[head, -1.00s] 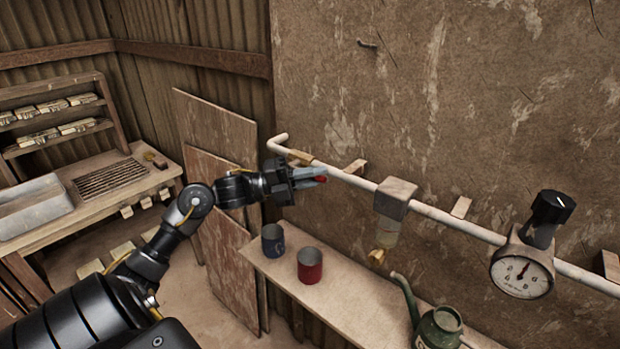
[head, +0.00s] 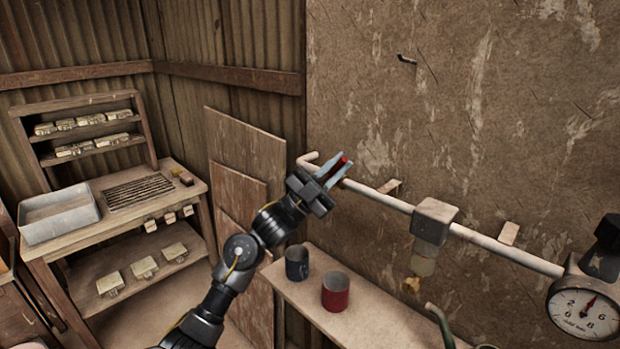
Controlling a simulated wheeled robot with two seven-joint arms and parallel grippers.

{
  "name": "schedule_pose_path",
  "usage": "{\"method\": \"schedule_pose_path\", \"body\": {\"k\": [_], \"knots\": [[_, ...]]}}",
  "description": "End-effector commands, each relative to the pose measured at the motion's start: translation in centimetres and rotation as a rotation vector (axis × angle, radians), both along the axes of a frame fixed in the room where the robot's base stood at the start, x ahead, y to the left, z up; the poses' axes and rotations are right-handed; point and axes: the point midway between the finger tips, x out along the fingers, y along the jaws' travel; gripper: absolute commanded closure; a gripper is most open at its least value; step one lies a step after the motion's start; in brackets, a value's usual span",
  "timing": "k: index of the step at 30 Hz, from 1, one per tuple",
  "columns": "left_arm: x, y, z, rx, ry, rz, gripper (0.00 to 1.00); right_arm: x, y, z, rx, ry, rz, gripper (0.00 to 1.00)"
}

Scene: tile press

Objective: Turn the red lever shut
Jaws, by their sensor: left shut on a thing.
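The red lever (head: 343,160) shows as a small red piece between the fingers of my left gripper (head: 334,170). The gripper is shut on it, in front of the left end of the white pipe (head: 390,201). The fingers point up and to the right in the head view. Most of the lever and its valve are hidden behind the fingers. My right gripper is not in view.
A grey block fitting (head: 435,218) and a round gauge (head: 583,312) sit on the pipe to the right. A workbench with a grey tray (head: 60,215) stands at left.

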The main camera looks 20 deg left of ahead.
Motion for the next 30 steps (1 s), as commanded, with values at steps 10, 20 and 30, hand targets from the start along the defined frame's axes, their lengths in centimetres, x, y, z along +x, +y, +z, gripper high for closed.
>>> {"method": "schedule_pose_path", "body": {"k": [10, 20, 30], "knots": [[1.0, 1.0, 1.3, -0.304, 0.12, -0.017, 1.0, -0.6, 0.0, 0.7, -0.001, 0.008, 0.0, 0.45], [1.7, 2.7, 1.6, -0.519, 0.205, -0.013, 1.0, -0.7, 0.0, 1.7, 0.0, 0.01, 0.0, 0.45], [2.0, 3.6, 1.6, -0.621, 0.245, -0.011, 1.0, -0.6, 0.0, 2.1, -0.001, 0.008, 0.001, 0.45]]}}
